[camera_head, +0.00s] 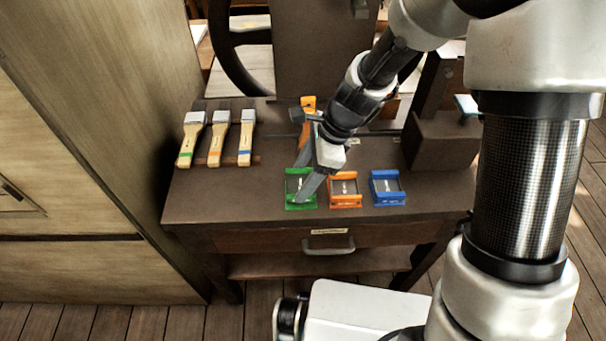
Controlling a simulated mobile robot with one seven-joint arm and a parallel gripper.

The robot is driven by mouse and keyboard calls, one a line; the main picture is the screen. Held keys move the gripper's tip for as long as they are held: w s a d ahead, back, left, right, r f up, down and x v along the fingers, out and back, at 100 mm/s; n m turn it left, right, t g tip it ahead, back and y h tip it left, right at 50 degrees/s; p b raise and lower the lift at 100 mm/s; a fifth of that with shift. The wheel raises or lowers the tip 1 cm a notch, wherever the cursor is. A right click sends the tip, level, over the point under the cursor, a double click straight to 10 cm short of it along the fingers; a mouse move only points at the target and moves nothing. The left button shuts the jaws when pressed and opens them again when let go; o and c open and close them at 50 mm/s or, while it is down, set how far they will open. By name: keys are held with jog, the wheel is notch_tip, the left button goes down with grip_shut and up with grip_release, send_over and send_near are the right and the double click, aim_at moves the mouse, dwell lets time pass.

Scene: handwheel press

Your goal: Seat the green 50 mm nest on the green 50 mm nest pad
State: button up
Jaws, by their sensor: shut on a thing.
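The green nest (291,197) is a small green tray with raised sides, at the left of a row of three on the brown bench. My gripper (301,183) reaches down to it from the upper right, and its grey fingers are shut on it. The fingers cover part of the nest. I cannot make out a separate green pad; it may be hidden under the nest. I cannot tell whether the nest touches the surface or is slightly above it.
An orange tray (344,202) and a blue tray (388,200) stand to the right. Several brushes (217,135) lie in a rack at back left. An orange part (308,103) shows behind my arm. A dark block (440,145) is at right. The bench's front left is clear.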

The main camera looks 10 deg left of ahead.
jog(key=shift+f+b, duration=0.7)
jog(key=shift+f, duration=0.4)
jog(key=o, duration=1.5)
jog(key=p+v, duration=0.4)
jog(key=v, duration=1.3)
jog(key=shift+d+r+p, duration=0.1)
jog(key=shift+r+p, duration=0.15)
jog(key=shift+p, duration=0.1)
jog(key=s+d+r+n+t+h, duration=0.4)
jog(key=s+d+r+n+t, duration=0.3)
jog(key=s+d+r+n, duration=0.75)
jog(key=shift+n, duration=0.45)
jog(key=r+p, duration=0.4)
jog(key=p, duration=0.1)
jog(key=d+r+p, duration=0.1)
jog(key=r+p, duration=0.4)
jog(key=w+d+r+p, duration=0.1)
jog(key=r+p, duration=0.4)
jog(key=shift+w+p, duration=0.1)
jog(key=shift+p, duration=0.2)
